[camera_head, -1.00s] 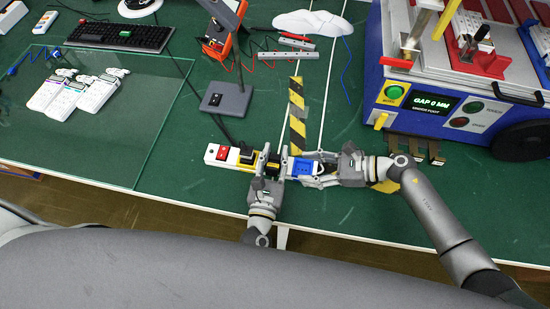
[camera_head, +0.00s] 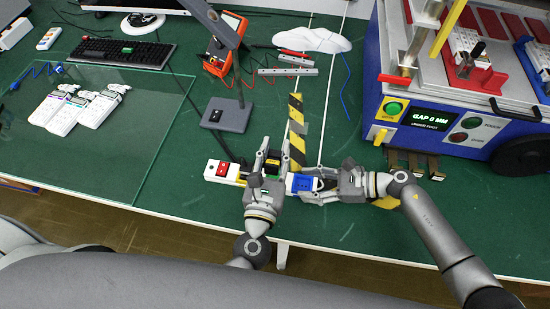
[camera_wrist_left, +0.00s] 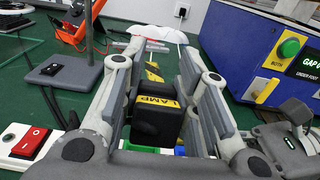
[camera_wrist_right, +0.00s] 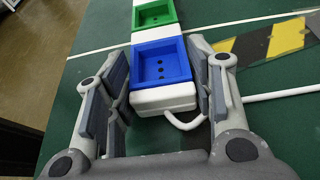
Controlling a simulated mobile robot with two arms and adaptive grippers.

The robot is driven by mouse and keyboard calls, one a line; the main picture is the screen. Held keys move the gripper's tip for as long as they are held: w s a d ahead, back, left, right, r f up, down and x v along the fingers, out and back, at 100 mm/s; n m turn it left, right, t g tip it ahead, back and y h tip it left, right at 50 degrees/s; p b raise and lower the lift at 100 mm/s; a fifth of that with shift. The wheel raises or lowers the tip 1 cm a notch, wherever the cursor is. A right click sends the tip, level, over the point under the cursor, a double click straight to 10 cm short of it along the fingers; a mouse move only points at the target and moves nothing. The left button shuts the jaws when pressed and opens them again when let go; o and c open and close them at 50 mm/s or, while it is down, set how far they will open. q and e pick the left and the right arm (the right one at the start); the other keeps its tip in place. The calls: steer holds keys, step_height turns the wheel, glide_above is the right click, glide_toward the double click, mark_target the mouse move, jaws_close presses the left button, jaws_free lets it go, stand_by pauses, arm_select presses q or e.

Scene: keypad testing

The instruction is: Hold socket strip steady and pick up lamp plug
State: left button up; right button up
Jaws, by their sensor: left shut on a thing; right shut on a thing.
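The socket strip (camera_head: 210,168) is white, with a red switch at its left end and a blue socket at its right end. My right gripper (camera_head: 310,185) is shut on the blue-socket end; the right wrist view shows its fingers on both sides of the strip (camera_wrist_right: 165,98). The blue and green sockets there look empty. My left gripper (camera_head: 273,155) is over the middle of the strip. In the left wrist view it is shut on the black lamp plug (camera_wrist_left: 157,120) with a yellow LAMP label. The sockets under the plug are mostly hidden.
The lamp base (camera_head: 227,114) stands behind the strip. A yellow-black striped tape (camera_head: 297,125) runs behind my grippers. A blue machine (camera_head: 440,130) stands at the right, a glass sheet (camera_head: 110,150) with white devices at the left.

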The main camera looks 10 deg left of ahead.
arm_select(q)
steer(key=shift+r, duration=0.15)
arm_select(e)
steer(key=o, duration=1.4)
steer(key=shift+o, duration=0.2)
steer(key=shift+d, duration=0.1)
steer(key=v, duration=1.2)
arm_select(q)
steer(key=shift+s, duration=0.1)
arm_select(e)
steer(key=shift+s+f, duration=0.1)
